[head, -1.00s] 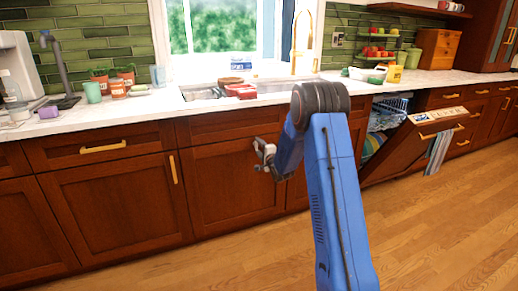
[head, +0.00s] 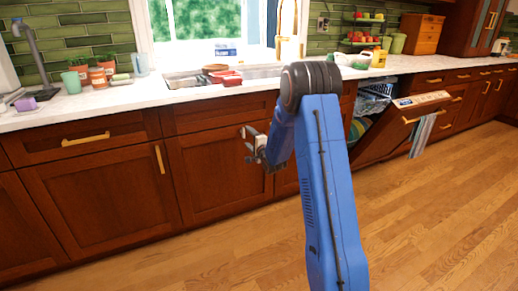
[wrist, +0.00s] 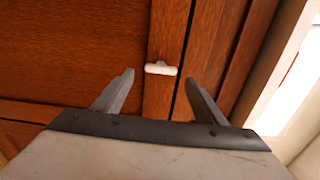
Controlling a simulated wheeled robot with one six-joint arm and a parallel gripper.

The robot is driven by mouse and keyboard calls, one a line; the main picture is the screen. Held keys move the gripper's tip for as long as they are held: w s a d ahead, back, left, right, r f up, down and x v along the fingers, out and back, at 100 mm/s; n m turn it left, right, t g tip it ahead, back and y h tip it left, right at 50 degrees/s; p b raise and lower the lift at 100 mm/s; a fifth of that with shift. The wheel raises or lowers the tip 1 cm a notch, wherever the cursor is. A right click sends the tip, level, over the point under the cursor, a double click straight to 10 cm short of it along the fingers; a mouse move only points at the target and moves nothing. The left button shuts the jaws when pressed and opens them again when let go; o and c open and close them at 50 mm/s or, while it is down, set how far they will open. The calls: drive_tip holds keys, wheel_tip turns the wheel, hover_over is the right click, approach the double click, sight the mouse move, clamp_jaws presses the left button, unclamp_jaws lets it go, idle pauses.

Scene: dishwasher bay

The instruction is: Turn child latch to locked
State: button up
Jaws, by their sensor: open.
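A small white latch (wrist: 160,69) sits on the brown cabinet front in the wrist view, mounted on the narrow strip beside a dark vertical gap. It lies crosswise, nearly level, in that view. My gripper (wrist: 158,82) is open, with one finger on each side of the latch in the picture. I cannot tell the distance between the fingertips and the latch, and no contact shows. In the head view, my gripper (head: 250,140) is in front of the cabinet below the sink. The latch cannot be made out there.
A dishwasher (head: 398,125) stands partly open at the right, with a towel (head: 422,136) on its door. The cabinet door handle (head: 160,158) is left of my gripper. The counter (head: 110,97) runs above. The wooden floor (head: 440,220) is clear at the right.

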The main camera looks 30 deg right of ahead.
drive_tip(key=s, duration=1.3)
drive_tip(key=shift+s, duration=0.15)
drive_tip(key=s+a+r+n+g+h, duration=0.1)
drive_tip(key=s+a+r+n+g, duration=0.3)
drive_tip(key=s, duration=0.4)
drive_tip(key=s+a+r+n+g+h, duration=0.1)
drive_tip(key=s+a+r+n+g, duration=0.1)
drive_tip(key=s+a+r+n, duration=0.45)
drive_tip(key=s+a+n+g, duration=0.2)
drive_tip(key=s, duration=1)
drive_tip(key=s+a+f+n+g+y, duration=0.1)
drive_tip(key=s+a+n+g, duration=0.1)
drive_tip(key=s, duration=1)
drive_tip(key=s+a+n+g+y, duration=0.1)
drive_tip(key=s+a+n+g, duration=0.1)
drive_tip(key=s, duration=1)
drive_tip(key=shift+f+n+g, duration=0.2)
drive_tip(key=shift+n+g, duration=0.4)
drive_tip(key=shift+n, duration=0.25)
drive_tip(key=shift+s+a, duration=0.1)
